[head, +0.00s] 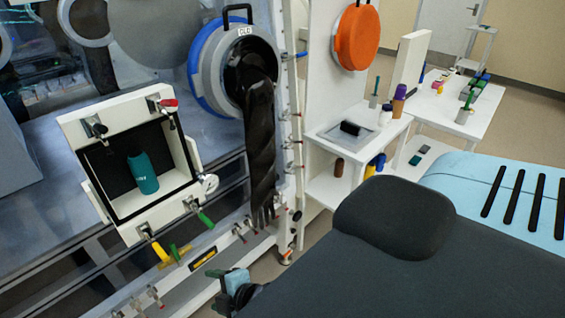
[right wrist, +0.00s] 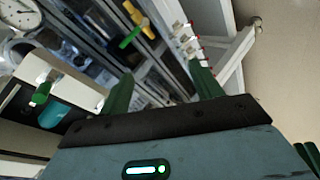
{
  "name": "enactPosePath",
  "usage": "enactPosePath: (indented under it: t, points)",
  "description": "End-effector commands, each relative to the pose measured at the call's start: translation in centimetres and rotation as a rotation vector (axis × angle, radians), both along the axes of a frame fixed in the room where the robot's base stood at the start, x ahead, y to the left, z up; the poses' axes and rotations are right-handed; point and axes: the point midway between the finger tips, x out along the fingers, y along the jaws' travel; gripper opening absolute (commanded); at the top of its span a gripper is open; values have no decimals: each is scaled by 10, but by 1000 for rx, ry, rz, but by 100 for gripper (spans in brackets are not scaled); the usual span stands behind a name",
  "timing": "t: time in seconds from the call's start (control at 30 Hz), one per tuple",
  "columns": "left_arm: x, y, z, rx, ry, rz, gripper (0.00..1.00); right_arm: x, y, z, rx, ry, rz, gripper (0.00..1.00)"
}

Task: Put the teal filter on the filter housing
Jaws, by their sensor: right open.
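Clamps sit at the corners of the box front. I cannot tell for sure whether this box is the filter housing. My right gripper (head: 219,287) is low in the head view, right of and below the box, apart from it. In the right wrist view its green fingers (right wrist: 162,85) are spread with nothing between them. A teal patch (right wrist: 55,114) shows beside the white box there. My left gripper is not in view.
A glove port (head: 208,65) with a hanging black glove (head: 260,140) is right of the box. Yellow and green handles (head: 175,253) project below it. A white shelf (head: 335,175) with bottles stands behind.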

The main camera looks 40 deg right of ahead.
Motion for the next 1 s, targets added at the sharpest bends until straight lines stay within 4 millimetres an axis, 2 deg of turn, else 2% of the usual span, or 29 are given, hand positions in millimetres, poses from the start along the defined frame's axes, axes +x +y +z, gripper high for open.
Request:
enactPosePath:
  t: [0.03, 0.2, 0.3, 0.43, 0.57, 0.77, 1.0]
  points:
    - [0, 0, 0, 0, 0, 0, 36, -24, -3, -23, 112, 61, -80, 64]
    - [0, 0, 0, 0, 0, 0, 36, -96, -19, -76, 475, 210, -375, 64]
    - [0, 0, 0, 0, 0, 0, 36, -133, -28, -96, 634, 270, -525, 64]
    - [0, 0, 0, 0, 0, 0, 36, -165, -36, -110, 764, 313, -653, 64]
    - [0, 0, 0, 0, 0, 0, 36, -177, -39, -115, 817, 327, -706, 64]
    - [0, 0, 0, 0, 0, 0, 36, -177, -40, -115, 823, 328, -710, 64]
    - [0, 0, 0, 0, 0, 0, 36, -177, -39, -115, 822, 328, -709, 36]
